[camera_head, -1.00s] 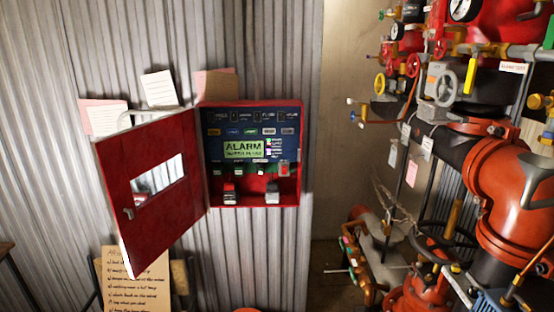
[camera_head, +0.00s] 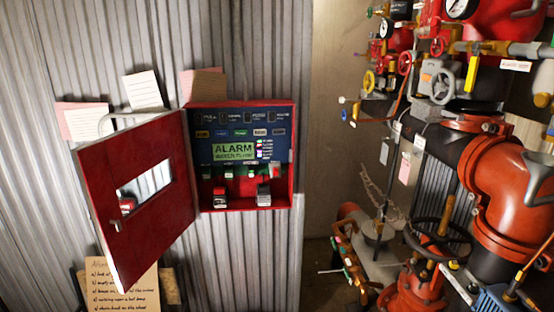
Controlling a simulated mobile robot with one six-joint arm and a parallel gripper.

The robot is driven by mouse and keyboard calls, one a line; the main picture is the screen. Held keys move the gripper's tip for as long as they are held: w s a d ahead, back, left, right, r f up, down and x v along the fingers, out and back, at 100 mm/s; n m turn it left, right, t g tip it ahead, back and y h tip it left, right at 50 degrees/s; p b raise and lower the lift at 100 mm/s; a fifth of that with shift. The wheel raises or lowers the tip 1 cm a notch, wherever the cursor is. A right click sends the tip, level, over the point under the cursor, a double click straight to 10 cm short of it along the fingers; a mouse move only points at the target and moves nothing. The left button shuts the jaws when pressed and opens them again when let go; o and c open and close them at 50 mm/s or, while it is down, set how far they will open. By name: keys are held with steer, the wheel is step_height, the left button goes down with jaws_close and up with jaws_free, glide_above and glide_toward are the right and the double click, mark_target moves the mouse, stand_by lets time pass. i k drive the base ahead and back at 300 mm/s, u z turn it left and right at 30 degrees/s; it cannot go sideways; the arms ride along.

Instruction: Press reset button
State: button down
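A red alarm box (camera_head: 245,103) hangs on the corrugated wall, with its red door (camera_head: 135,215) swung open to the left. Inside is a dark blue panel (camera_head: 205,118) with a green screen (camera_head: 234,151) reading ALARM; its second line is too small to read surely. Rows of small labelled buttons and switches (camera_head: 240,132) sit above the screen, and several small green and red parts lie below it. I cannot tell which one is the reset button. My gripper is not in view.
Red pipes (camera_head: 500,180), valves and a round handwheel (camera_head: 430,235) fill the right side. Paper notes (camera_head: 143,90) are stuck on the wall above the door. A handwritten sheet (camera_head: 125,287) is below it. The corrugated wall under the box is clear.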

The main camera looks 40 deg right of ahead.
mark_target(237, 133)
steer(key=z, duration=0.75)
steer(key=k, duration=1)
steer(key=u, duration=0.05)
steer(key=i, duration=0.8)
steer(key=z, duration=0.05)
